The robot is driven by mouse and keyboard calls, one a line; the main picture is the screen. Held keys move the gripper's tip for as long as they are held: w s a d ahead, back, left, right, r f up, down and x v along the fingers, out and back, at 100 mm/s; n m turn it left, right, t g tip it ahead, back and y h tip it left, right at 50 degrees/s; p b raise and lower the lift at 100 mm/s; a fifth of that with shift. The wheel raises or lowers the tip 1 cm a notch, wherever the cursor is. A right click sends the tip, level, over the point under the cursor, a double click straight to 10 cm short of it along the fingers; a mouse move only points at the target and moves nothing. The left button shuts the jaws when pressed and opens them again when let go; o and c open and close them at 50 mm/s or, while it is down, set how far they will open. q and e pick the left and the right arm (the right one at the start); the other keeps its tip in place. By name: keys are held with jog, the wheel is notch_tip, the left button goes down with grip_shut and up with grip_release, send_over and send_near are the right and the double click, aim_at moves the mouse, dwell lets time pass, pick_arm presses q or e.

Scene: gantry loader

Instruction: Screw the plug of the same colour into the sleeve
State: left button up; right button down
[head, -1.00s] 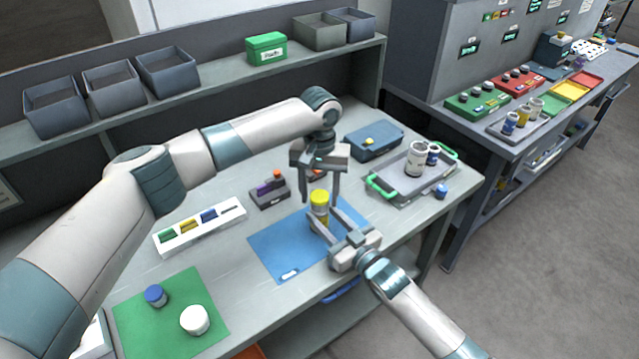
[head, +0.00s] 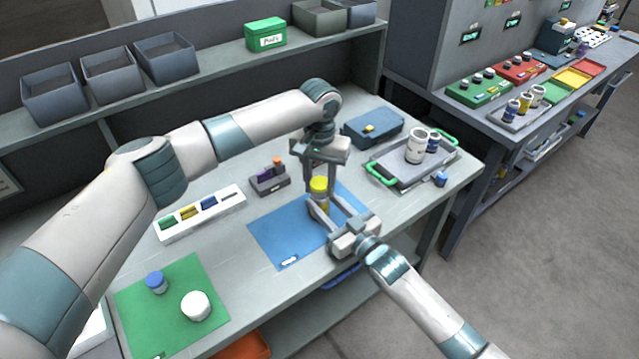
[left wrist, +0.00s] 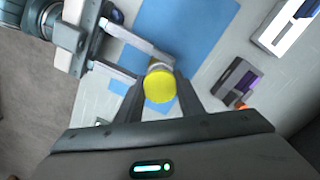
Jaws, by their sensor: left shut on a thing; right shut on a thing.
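A yellow plug (head: 319,184) sits upright at the top of a sleeve (head: 322,205) with yellow on it, above the blue mat (head: 275,243). My left gripper (head: 319,191) reaches down from above and is shut on the plug. In the left wrist view the plug's round yellow top (left wrist: 160,87) lies between the left fingers. My right gripper (head: 323,200) comes in from the lower right, shut on the sleeve. The fingers hide part of the sleeve, and I cannot tell how deep the plug sits in it.
A blue plug (head: 156,282) and a white round part (head: 196,306) lie on the green mat (head: 184,271). A white rack (head: 201,213) with coloured slots and a small dark block (head: 267,181) stand left. A grey tray (head: 393,178) with green handles holds white and blue sleeves at right.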

pick_arm(q)
jog(key=m, duration=0.5)
jog(key=shift+m, duration=0.3)
pick_arm(e)
jog(key=shift+f, duration=0.15)
pick_arm(q)
jog(key=m, duration=0.5)
jog(key=o, duration=1.2)
jog(key=shift+o, duration=0.2)
notch_tip(320, 180, up, 12)
pick_arm(e)
jog(key=c, duration=1)
grip_release()
jog(key=shift+c, duration=0.2)
